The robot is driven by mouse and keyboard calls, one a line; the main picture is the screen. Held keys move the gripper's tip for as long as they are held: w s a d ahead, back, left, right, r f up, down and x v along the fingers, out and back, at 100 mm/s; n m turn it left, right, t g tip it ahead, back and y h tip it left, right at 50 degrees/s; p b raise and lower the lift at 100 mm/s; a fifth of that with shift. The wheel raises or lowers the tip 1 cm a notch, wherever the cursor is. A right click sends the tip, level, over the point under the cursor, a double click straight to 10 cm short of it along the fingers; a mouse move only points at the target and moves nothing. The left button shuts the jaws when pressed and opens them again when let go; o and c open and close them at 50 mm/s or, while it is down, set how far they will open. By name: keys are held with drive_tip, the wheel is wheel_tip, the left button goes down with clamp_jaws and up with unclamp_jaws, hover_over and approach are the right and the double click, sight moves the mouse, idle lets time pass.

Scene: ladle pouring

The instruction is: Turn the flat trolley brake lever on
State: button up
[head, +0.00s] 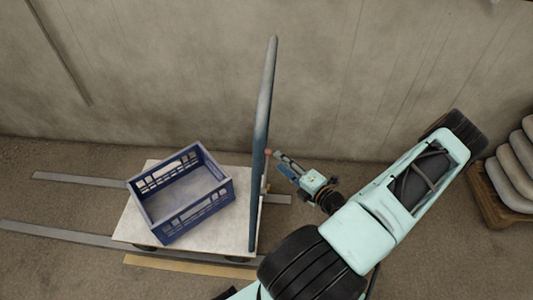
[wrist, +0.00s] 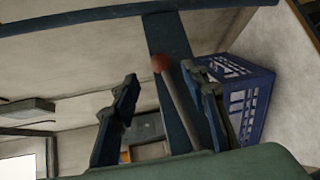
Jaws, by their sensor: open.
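The flat trolley (head: 147,209) has a pale deck and a tall blue upright handle (head: 264,110) at its right end. Its brake lever (wrist: 178,107) is a thin rod with a red knob (wrist: 161,63); the knob also shows small in the head view (head: 268,153), beside the handle. My gripper (head: 278,157) is just right of the handle, at about knob height. In the wrist view my gripper (wrist: 160,78) is open, and the lever appears between its two fingers, nearer the right one. I see no clear contact. The lever's lower end is hidden by my gripper.
A blue crate (head: 181,221) stands on the deck. Grey rails (head: 80,180) run along the floor under the trolley, and a yellowish strip (head: 190,268) lies in front. A wall is behind. Stacked sacks (head: 505,185) lie on a wooden pallet at the far right.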

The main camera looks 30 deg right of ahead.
sight(268, 151)
drive_tip(key=b+x, duration=0.1)
drive_tip(key=x, duration=0.7)
drive_tip(key=shift+c, duration=0.2)
clamp_jaws()
